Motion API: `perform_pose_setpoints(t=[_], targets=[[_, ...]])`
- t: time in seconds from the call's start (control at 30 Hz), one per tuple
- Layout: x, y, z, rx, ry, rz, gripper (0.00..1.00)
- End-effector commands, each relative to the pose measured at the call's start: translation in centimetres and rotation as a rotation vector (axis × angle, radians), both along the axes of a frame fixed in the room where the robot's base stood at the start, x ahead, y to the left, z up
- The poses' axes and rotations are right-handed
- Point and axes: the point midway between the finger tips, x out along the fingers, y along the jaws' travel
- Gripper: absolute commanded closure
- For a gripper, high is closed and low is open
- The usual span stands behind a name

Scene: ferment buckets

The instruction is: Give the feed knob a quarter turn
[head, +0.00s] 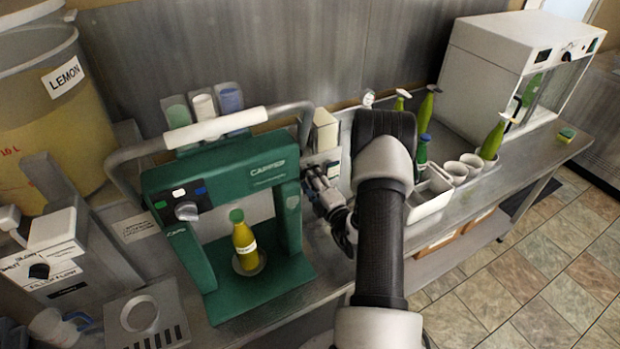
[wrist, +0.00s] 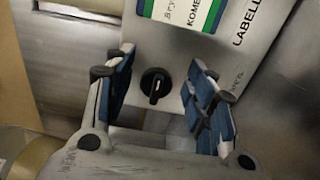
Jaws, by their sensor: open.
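In the wrist view a round black knob (wrist: 155,86) with a pale pointer line sits on a light grey panel (wrist: 190,50) lettered "LABELL…"; the small print beside the knob is too blurred to read. The pointer line looks nearly upright in the picture. My gripper (wrist: 161,57) is open, with one blue-padded finger left of the knob and the other right of it. Clear gaps show on both sides, and nothing is held. In the head view my gripper (head: 325,190) is beside the green capper's right post, and the knob is hidden there.
The green capper (head: 225,185) has its own grey knob (head: 187,211) and holds a yellow bottle (head: 244,245). A filler with a black knob (head: 38,271) stands at left. Green bottles (head: 424,110), white cups (head: 455,171) and a white tray (head: 430,202) crowd the bench right of my arm.

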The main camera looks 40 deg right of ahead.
Motion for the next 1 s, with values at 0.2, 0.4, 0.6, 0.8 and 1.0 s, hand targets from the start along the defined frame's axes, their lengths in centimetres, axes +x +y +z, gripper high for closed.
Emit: perform_pose_setpoints(t=[0.2,0.4,0.6,0.8,1.0], targets=[[-3.8,0.7,-0.1,0.004,0.002,-0.006,0.50],[-7.9,1.7,-0.1,0.005,0.002,-0.006,0.50],[-10.6,2.4,-0.1,0.002,0.001,-0.004,0.50],[-11.3,2.7,0.0,0.000,0.000,-0.002,0.50],[-11.3,2.7,0.0,0.000,0.000,-0.001,0.50]])
